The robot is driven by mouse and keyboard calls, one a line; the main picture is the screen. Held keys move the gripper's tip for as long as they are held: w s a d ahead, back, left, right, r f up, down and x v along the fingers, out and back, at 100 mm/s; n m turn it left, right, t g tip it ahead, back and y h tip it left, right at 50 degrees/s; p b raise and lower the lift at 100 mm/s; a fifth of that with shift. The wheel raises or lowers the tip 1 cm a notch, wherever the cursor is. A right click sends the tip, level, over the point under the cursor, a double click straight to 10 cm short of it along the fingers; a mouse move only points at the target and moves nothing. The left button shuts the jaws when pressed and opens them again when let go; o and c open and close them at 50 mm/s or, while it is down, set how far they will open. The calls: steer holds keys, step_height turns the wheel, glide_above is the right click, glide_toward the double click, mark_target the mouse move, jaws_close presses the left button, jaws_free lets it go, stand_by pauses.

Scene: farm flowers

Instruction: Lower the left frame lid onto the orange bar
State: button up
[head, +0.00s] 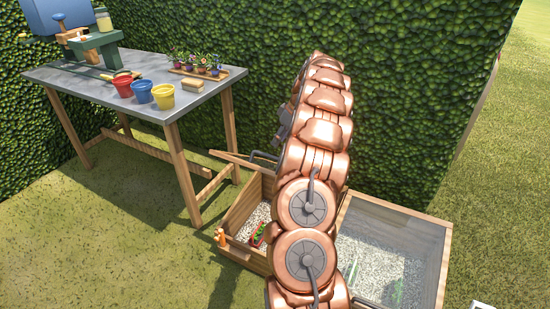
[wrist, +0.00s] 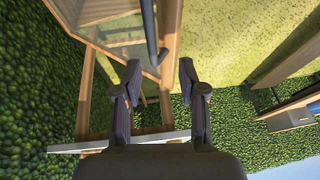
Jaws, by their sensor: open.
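The left frame lid (head: 238,160) is raised; in the head view I see only a thin wooden edge left of my arm. Its dark handle (head: 262,155) curves up beside my arm. In the wrist view, a wood-framed glass lid (wrist: 172,30) fills the top, with a dark handle (wrist: 151,35) along it. My gripper (wrist: 160,76) is open and empty, its fingers just below the handle's end; I cannot tell whether they touch anything. In the head view my arm hides the gripper. A small orange piece (head: 221,238), apparently the orange bar, stands at the left box's front left corner.
The left box (head: 243,255) is open, with gravel and a small red and green item (head: 259,234) inside. The right glass lid (head: 385,245) lies closed. A workbench (head: 200,97) with pots stands at the left. A hedge (head: 410,100) is close behind. The front left grass is clear.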

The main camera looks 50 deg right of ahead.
steer(key=shift+s+d+f+x, duration=0.1)
steer(key=shift+d+x, duration=0.15)
steer(key=shift+x, duration=1.1)
steer(key=shift+s+d+f+x, duration=0.1)
steer(key=shift+d+x, duration=0.15)
steer(key=shift+x, duration=1.1)
steer(key=shift+s+d+f+x, duration=0.1)
steer(key=shift+d+x, duration=0.15)
steer(key=shift+x, duration=1.15)
steer(key=shift+r, duration=0.1)
steer(key=shift+c, duration=0.3)
jaws_close()
